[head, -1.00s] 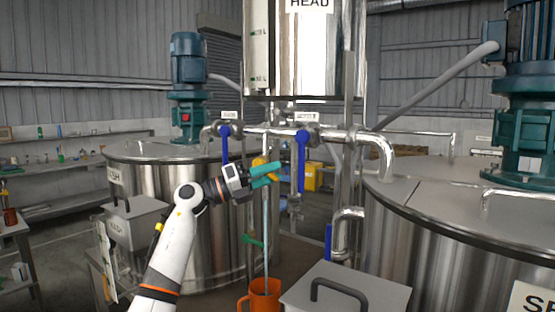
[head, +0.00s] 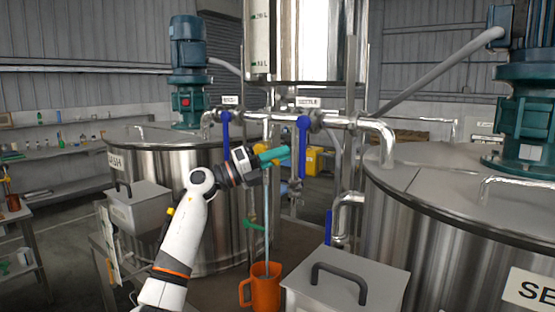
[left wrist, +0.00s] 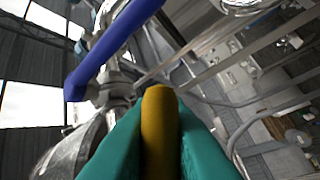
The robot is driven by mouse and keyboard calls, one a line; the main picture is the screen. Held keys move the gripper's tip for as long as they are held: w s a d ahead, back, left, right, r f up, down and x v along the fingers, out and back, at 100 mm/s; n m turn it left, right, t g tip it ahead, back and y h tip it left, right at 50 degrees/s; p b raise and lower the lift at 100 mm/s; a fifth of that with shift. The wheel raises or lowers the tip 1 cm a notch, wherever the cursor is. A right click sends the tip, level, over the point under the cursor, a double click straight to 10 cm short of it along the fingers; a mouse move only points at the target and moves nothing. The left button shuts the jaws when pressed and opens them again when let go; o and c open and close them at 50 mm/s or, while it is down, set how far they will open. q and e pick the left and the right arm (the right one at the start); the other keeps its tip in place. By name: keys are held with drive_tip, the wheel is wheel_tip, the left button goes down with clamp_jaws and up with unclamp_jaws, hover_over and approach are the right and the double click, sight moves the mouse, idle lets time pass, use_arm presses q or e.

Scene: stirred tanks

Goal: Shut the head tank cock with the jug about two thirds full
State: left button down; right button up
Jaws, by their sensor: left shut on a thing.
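My left gripper (head: 280,154) is shut on the yellow handle of the head tank cock. The yellow handle (left wrist: 160,130) shows between the teal fingers in the left wrist view. The head tank (head: 305,40) is above, a steel vessel with level marks on its side. A thin pale stream (head: 266,215) runs down below the cock into the orange jug (head: 265,290). The jug stands upright under it, and its fill level cannot be made out. The cock body is mostly hidden behind the gripper. My right gripper is not in view.
Two blue-handled valves, left (head: 225,130) and right (head: 303,145), sit on the pipe near the gripper; a blue lever (left wrist: 110,45) shows close in the wrist view. A grey lidded box (head: 345,285) stands right of the jug. Large steel tanks flank both sides.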

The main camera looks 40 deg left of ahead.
use_arm(q)
drive_tip(key=shift+r+n+t+y, duration=0.35)
drive_tip(key=shift+n+t, duration=0.3)
drive_tip(key=shift+n, duration=0.4)
drive_tip(key=shift+r+n+t+y, duration=0.3)
drive_tip(key=shift+n+t, duration=0.4)
drive_tip(key=shift+n, duration=0.4)
drive_tip(key=shift+r+n+t+y, duration=0.35)
drive_tip(key=shift+n+t, duration=0.3)
drive_tip(key=shift+n, duration=0.4)
drive_tip(key=c, duration=1.4)
unclamp_jaws()
drive_tip(key=b+v, duration=0.8)
drive_tip(key=v, duration=0.4)
